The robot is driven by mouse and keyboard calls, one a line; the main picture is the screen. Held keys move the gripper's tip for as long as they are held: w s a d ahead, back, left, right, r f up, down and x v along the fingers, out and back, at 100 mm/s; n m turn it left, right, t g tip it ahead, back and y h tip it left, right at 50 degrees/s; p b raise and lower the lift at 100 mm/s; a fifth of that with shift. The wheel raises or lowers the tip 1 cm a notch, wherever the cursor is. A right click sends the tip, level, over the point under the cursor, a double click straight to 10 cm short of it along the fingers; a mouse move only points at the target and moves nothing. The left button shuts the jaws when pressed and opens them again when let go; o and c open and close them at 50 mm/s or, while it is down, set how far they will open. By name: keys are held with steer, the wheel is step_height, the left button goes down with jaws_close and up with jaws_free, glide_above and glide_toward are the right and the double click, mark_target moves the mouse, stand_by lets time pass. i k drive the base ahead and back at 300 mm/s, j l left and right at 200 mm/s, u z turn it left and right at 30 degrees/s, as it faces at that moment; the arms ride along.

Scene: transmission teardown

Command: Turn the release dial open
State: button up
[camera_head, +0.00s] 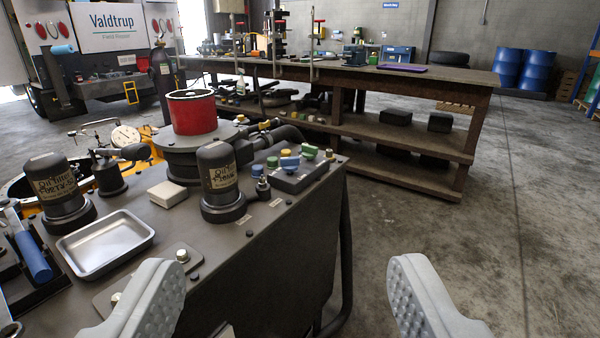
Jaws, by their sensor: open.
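My gripper (287,285) is open and empty, its two grey padded fingers wide apart at the bottom of the view. Its left finger overlaps the front edge of the dark machine top (205,240); its right finger is over the floor. I cannot tell for certain which part is the release dial. A grey block with several blue, green and yellow knobs (289,162) sits at the machine's right end, beyond the gripper and apart from it. A round white-faced gauge (125,137) stands farther back on the left.
Two dark oil filters (221,180) (60,192), a red cylinder (192,112), a white box (167,193) and a metal tray (105,244) crowd the machine top. A long workbench (430,82) stands behind. The concrete floor (520,200) at right is clear.

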mark_target(309, 152)
steer(key=i+z, duration=0.1)
steer(key=i, duration=0.95)
